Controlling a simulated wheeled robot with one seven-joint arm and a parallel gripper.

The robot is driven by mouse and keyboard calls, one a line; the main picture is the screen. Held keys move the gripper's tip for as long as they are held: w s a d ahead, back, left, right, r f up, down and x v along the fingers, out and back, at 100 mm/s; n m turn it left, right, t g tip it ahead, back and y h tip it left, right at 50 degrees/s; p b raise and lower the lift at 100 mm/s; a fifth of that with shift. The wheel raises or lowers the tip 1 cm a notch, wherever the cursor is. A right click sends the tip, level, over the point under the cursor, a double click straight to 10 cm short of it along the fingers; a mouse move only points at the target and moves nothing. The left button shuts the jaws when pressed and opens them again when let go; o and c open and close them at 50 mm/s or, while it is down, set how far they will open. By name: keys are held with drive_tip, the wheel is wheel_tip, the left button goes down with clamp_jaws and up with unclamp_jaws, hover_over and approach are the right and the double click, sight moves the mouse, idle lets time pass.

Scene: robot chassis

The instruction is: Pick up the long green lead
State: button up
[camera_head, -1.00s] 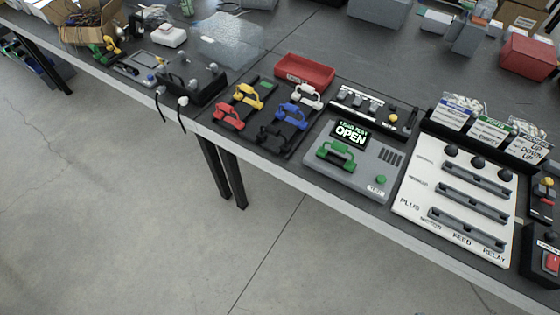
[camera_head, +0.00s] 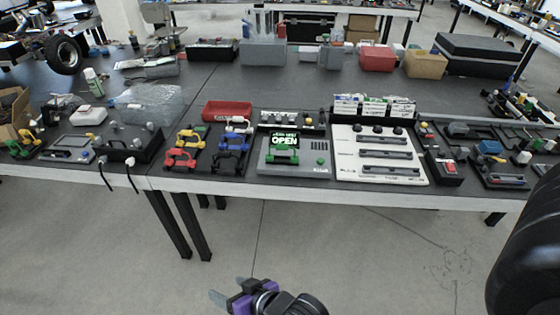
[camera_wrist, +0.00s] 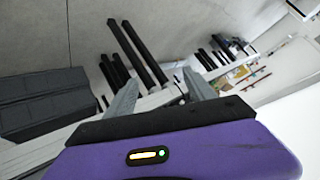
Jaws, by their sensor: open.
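A green lead (camera_head: 283,156) with a handle-like shape lies on the front of a grey tester (camera_head: 311,168) whose screen reads OPEN. It is the only green lead I can make out clearly; its length is hard to judge. My gripper (camera_head: 230,291) is open and empty, low in front of the bench, below and left of the tester and well apart from it. In the wrist view my gripper's two fingers (camera_wrist: 158,84) stand apart with nothing between them. The green lead cannot be made out in the wrist view.
Left of the tester, red (camera_head: 180,158), yellow (camera_head: 190,137), white (camera_head: 238,124), blue (camera_head: 231,140) and black leads sit in rows. A red tray (camera_head: 227,111) lies behind them. A white slotted panel (camera_head: 375,172) stands right of the tester. The floor before the bench is clear.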

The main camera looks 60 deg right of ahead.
drive_tip(key=w+d+m+g, duration=0.1)
drive_tip(key=w+d+g, duration=0.1)
drive_tip(key=w+d, duration=0.7)
wheel_tip(320, 180, up, 16)
drive_tip(key=m+g+h, duration=0.2)
drive_tip(key=m+g, duration=0.4)
drive_tip(key=g, duration=0.2)
hover_over(282, 145)
drive_tip(key=a, duration=0.2)
drive_tip(key=x, duration=0.7)
drive_tip(key=shift+s+d+f+p, duration=0.1)
drive_tip(key=shift+s+d+p, duration=0.1)
drive_tip(key=shift+d+p, duration=0.1)
clamp_jaws()
